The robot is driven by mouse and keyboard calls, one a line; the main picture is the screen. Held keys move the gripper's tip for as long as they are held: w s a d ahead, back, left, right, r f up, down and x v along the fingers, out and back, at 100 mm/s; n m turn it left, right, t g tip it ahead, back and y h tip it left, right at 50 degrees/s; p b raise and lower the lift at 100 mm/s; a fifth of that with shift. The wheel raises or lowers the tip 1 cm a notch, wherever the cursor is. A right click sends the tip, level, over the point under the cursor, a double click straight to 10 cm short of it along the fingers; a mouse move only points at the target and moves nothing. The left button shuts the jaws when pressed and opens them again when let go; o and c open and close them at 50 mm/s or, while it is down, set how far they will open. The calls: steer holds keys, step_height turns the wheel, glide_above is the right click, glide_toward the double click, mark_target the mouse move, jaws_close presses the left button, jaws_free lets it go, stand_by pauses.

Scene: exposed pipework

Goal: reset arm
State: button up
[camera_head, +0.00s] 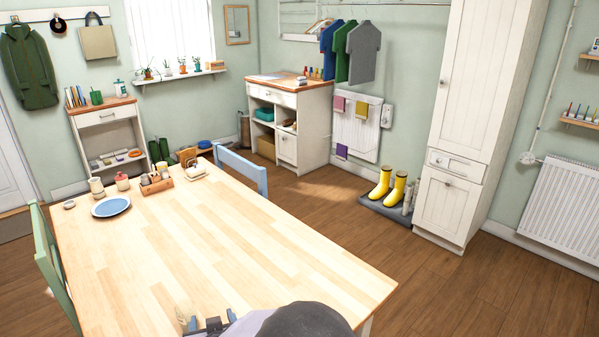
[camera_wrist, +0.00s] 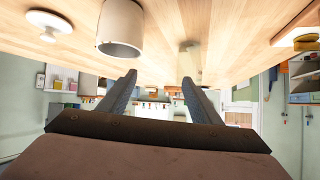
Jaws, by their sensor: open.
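My gripper (camera_head: 208,324) shows at the bottom edge of the head view, over the near end of the wooden table (camera_head: 200,240), partly cut off by the frame and by my arm. In the wrist view, which looks upside down, its two dark fingers (camera_wrist: 159,77) stand apart with nothing between them. A pale cup-like cylinder (camera_wrist: 121,24) is by the left finger in that view, apart from it. A small white round piece (camera_wrist: 48,24) is further left.
A blue plate (camera_head: 111,207), a wooden caddy (camera_head: 158,185) and small jars stand at the table's far left. A blue chair (camera_head: 243,170) and a green chair (camera_head: 55,265) flank the table. The table's middle is clear.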

steer(key=d+r, duration=0.1)
steer(key=d, duration=0.2)
steer(key=d+r+g+p, duration=0.1)
steer(key=d, duration=0.1)
steer(key=d+r+g+p, duration=0.1)
steer(key=d, duration=0.2)
steer(key=shift+w+d+m+h, duration=0.25)
steer(key=shift+d+m+h, duration=0.05)
steer(key=shift+d+h, duration=0.1)
steer(key=s+d+r+m+g+h+p, duration=0.1)
steer(key=s+d+g, duration=0.3)
steer(key=s+d, duration=0.6)
steer(key=s+d+r+m+g+h+p, duration=0.2)
steer(key=s+d, duration=0.9)
steer(key=d, duration=0.7)
step_height(320, 180, up, 2)
steer(key=g+h+p, duration=0.1)
steer(key=g+p, duration=0.1)
steer(key=shift+d+r+g+p, duration=0.2)
steer(key=shift+d+g+p, duration=0.1)
steer(key=shift+d, duration=0.05)
